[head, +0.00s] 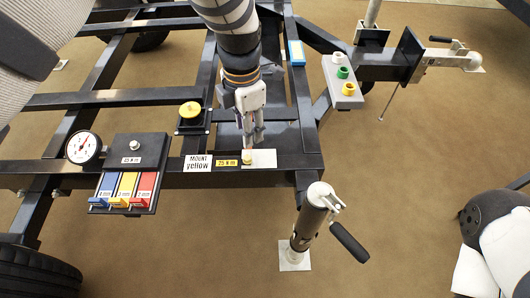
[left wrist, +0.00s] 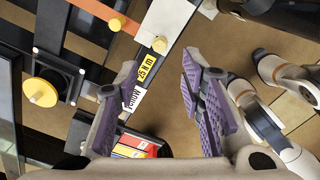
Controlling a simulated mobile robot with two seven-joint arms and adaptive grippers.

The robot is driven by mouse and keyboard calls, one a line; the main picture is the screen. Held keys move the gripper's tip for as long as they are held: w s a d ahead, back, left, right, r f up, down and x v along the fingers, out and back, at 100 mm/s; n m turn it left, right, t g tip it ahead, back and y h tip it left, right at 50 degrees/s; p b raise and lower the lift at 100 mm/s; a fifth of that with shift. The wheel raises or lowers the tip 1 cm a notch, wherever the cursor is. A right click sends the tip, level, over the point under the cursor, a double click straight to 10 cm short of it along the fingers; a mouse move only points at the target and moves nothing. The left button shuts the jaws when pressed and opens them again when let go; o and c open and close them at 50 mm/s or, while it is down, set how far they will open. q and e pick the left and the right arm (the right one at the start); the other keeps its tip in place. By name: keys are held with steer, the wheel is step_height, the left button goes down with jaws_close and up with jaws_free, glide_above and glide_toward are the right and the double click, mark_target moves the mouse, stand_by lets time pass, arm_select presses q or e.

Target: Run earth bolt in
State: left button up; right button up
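The earth bolt, seemingly the small pale yellow cylinder (head: 247,157), stands at the left end of a bright pad (head: 265,158) on the black frame's front beam. It also shows in the left wrist view (left wrist: 160,45). My left gripper (head: 251,143) points down just above and behind it. In the left wrist view its purple-padded fingers (left wrist: 157,80) are spread apart with nothing between them, and the bolt shows beyond the tips. Whether the fingertips touch the bolt cannot be told. Part of my right arm shows at the right edge; its gripper is not visible.
A yellow knob (head: 190,110) stands behind. A jack post (head: 312,215) rises front right.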

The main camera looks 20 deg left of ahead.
mark_target(249, 157)
arm_select(q)
step_height(249, 157, down, 10)
steer(key=shift+r+b, duration=0.15)
steer(key=shift+b, duration=0.85)
steer(key=shift+c, duration=0.6)
jaws_close()
